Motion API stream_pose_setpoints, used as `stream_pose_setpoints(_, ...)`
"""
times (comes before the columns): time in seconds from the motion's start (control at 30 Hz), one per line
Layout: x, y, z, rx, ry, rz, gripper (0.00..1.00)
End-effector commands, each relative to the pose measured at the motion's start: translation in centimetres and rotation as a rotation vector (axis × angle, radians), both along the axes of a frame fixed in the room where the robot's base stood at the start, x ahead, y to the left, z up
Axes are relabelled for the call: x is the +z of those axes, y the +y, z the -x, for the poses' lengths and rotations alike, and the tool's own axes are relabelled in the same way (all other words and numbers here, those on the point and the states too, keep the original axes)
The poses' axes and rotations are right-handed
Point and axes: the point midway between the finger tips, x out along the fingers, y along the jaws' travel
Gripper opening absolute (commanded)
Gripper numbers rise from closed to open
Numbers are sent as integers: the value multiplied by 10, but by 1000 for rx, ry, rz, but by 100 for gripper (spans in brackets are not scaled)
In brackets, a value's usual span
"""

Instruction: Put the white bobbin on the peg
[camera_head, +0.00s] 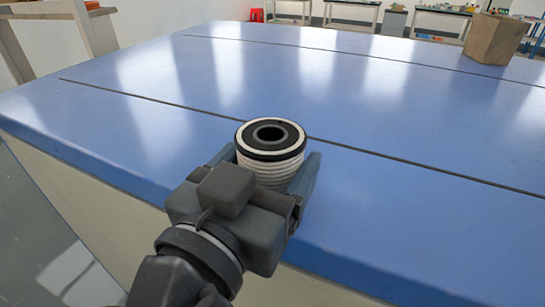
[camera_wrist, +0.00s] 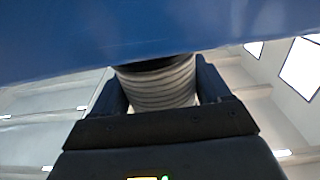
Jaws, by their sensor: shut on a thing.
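The white bobbin (camera_head: 272,172) has ribbed white windings, a black end with a white rim and a dark round hole in its middle. It stands upright between the two fingers of my gripper (camera_head: 268,168), near the front edge of the blue table. My gripper is shut on it from the near side. In the wrist view the bobbin's ribbed side (camera_wrist: 160,85) fills the gap between the fingers of my gripper (camera_wrist: 160,90). I cannot tell whether its underside touches the table. No peg shows in either view.
The blue table (camera_head: 400,110) is mostly bare, with two thin dark grooves across it. A brown box (camera_head: 494,39) stands at its far right. A red stool (camera_head: 257,15) and several workbenches (camera_head: 352,12) are in the background.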

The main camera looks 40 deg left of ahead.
Motion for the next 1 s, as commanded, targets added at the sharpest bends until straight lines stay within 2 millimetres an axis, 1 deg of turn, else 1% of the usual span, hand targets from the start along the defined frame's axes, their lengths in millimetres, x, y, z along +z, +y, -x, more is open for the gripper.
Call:
stream_pose_setpoints(0.23, -5, 0, 0, 0, 0, 0, 37)
stream_pose_setpoints(0.27, -4, 0, 0, 0, 0, 0, 79)
stream_pose_setpoints(0.47, -4, 0, 0, 0, 0, 0, 98)
stream_pose_setpoints(0.5, -4, 0, 0, 0, 0, 0, 100)
stream_pose_setpoints(0.87, -2, 0, 1, 2, 1, 1, 100)
stream_pose_setpoints(0.9, -6, -1, 8, 2, -1, 0, 100)
stream_pose_setpoints(1.0, -7, -6, 25, 3, 0, 0, 100)
